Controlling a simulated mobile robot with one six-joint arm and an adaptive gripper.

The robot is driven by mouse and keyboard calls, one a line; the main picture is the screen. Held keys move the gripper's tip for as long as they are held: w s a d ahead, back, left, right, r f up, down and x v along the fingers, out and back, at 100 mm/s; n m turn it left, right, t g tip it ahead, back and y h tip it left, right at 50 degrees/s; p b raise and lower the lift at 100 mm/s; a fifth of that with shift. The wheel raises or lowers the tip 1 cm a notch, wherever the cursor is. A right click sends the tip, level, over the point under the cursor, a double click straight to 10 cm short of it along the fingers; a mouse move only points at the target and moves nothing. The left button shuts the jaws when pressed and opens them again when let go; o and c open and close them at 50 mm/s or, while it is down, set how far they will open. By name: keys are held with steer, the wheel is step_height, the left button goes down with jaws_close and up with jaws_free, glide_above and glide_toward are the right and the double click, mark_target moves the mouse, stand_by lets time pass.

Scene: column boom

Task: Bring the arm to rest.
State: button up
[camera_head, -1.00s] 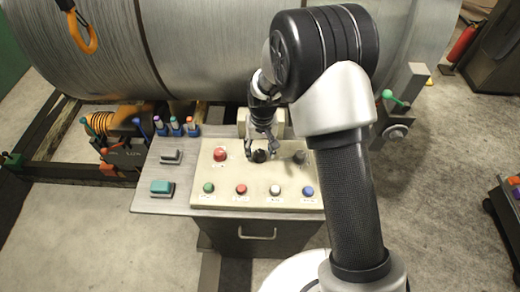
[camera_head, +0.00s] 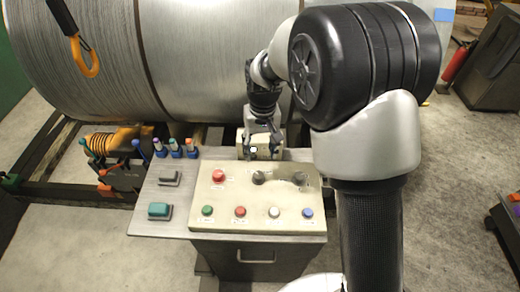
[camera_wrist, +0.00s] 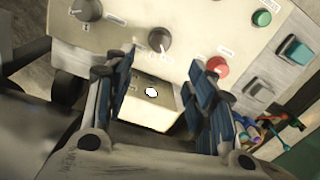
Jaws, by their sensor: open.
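My gripper (camera_head: 264,150) is open and empty. In the camera_head view it shows just beyond the back edge of the beige control panel (camera_head: 257,194), in front of a small beige box (camera_head: 243,142). In the camera_wrist view its two blue-padded fingers are spread apart (camera_wrist: 165,75). The small box (camera_wrist: 145,100), with a white round spot on top, shows between them. I cannot tell the exact gap between fingers and box. My arm reaches in from the lower right and hides part of the scene behind it.
The panel carries a red button (camera_head: 218,176), dark knobs (camera_head: 259,178) and a row of coloured buttons. A teal switch (camera_head: 160,211) is on the grey table (camera_head: 150,190). An orange hook (camera_head: 86,58) hangs upper left.

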steer(key=s+d+r+t+b, duration=0.1)
steer(key=s+d+r, duration=0.3)
steer(key=s+r, duration=0.15)
steer(key=s+d+r+t, duration=0.1)
steer(key=s+d+r, duration=0.3)
steer(key=r, duration=0.3)
steer(key=s+d+r+m+t, duration=0.1)
steer(key=s+d, duration=0.2)
steer(key=s, duration=0.5)
steer(key=s+d+r+m+t+b, duration=0.1)
steer(key=s+d, duration=0.1)
steer(key=s, duration=0.6)
steer(key=shift+s+d+r+t, duration=0.25)
steer(key=shift+d+r+t, duration=0.05)
steer(key=shift+d+r, duration=0.1)
